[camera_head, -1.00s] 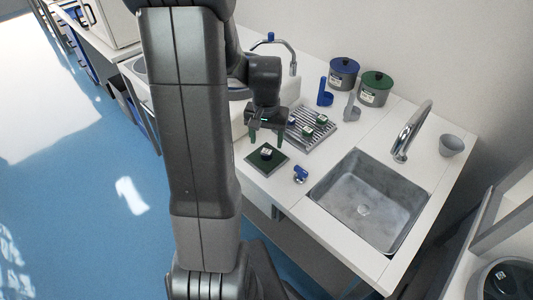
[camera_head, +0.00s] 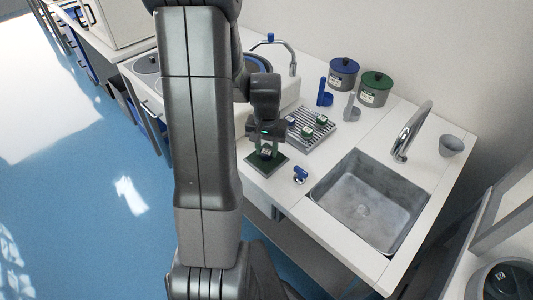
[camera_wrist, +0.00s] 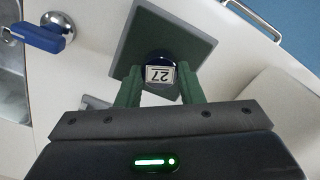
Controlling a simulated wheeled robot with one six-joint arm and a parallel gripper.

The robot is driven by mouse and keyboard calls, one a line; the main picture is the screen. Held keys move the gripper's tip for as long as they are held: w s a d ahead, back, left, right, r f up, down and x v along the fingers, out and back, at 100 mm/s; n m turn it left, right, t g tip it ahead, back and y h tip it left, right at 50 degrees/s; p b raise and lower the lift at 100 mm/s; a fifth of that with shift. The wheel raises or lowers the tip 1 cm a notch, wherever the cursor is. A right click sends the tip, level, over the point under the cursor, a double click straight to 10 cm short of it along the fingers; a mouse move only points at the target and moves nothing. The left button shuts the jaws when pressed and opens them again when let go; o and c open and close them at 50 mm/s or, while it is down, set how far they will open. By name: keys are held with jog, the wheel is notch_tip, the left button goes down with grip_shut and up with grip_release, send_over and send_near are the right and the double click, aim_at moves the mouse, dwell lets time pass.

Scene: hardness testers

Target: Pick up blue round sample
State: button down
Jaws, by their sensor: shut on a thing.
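The blue round sample (camera_wrist: 157,57), dark blue with a white label reading 27, is at the dark green square plate (camera_wrist: 196,45) in the wrist view. My gripper (camera_wrist: 158,82) has its two green fingers shut on the sample, one on each side. In the head view my gripper (camera_head: 266,148) points down over the plate (camera_head: 281,164), close to the counter's front edge. The sample is mostly hidden by the fingers there. I cannot tell whether it still touches the plate.
A ribbed metal rack (camera_head: 326,138) with several small samples is just behind my gripper. A blue-handled valve (camera_head: 300,174) stands right of the plate, before the sink (camera_head: 365,205). Blue-lidded (camera_head: 343,74) and green-lidded (camera_head: 375,90) jars stand at the back.

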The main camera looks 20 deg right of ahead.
aim_at(267, 152)
jog(key=shift+r, duration=0.1)
notch_tip(267, 152, up, 10)
dwell(0.4)
jog(key=c, duration=1.6)
grip_release()
jog(key=c, duration=2.8)
grip_release()
notch_tip(267, 152, down, 3)
jog(key=p, duration=0.3)
jog(key=shift+s, duration=0.1)
jog(key=c, duration=2.2)
grip_release()
jog(key=shift+f+b, duration=2.1)
jog(key=shift+f, duration=0.95)
